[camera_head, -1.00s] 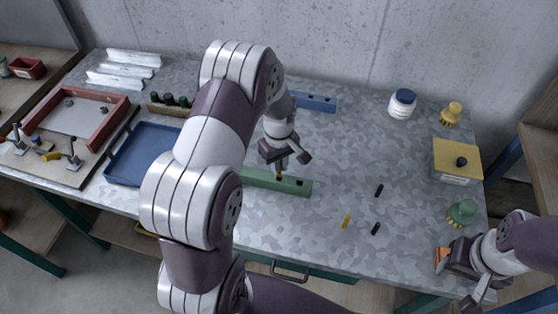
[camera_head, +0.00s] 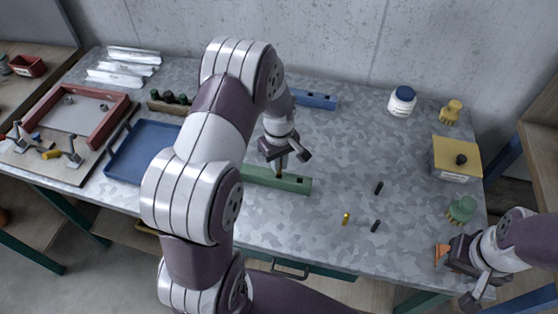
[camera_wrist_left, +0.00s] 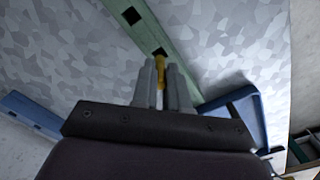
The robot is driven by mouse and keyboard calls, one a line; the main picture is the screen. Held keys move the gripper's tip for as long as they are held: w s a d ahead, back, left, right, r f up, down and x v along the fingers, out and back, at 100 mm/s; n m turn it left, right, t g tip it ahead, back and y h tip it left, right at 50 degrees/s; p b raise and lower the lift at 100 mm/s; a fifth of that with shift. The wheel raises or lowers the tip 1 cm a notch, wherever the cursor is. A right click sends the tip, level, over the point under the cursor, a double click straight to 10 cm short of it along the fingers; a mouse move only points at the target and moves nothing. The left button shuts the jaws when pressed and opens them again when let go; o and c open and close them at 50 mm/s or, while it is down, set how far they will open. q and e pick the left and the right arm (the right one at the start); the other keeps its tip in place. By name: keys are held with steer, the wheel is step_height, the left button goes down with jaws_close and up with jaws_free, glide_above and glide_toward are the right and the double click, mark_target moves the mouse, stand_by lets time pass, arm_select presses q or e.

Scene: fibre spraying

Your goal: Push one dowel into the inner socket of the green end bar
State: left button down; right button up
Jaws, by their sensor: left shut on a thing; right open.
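My left gripper (camera_head: 281,165) is shut on a yellow dowel, which shows between the fingers in the left wrist view (camera_wrist_left: 160,70). The dowel points down at the green end bar (camera_head: 304,187), with its tip at a dark square socket (camera_wrist_left: 158,51). I cannot tell how deep the tip sits, if at all. The bar's other visible socket (camera_wrist_left: 131,15) is empty. Another yellow dowel (camera_head: 346,218) and two black dowels (camera_head: 379,188) (camera_head: 375,226) lie loose to the right of the bar. My right gripper (camera_head: 452,262) is open at the table's front right edge.
A blue bar (camera_head: 315,101) lies behind my left arm. A blue tray (camera_head: 135,168) and a red-walled frame (camera_head: 107,122) are on the left. A white jar (camera_head: 402,101), a yellow box (camera_head: 457,160) and a green brush (camera_head: 462,209) stand on the right. The middle right is mostly clear.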

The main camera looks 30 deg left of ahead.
arm_select(q)
steer(key=shift+p, duration=0.3)
stand_by(0.5)
steer(key=shift+f+b, duration=1.25)
steer(key=shift+f, duration=0.65)
steer(key=c, duration=1.1)
jaws_free()
steer(key=shift+o, duration=0.2)
step_height(320, 180, up, 13)
steer(key=shift+f+b, duration=0.1)
steer(key=shift+b, duration=0.8)
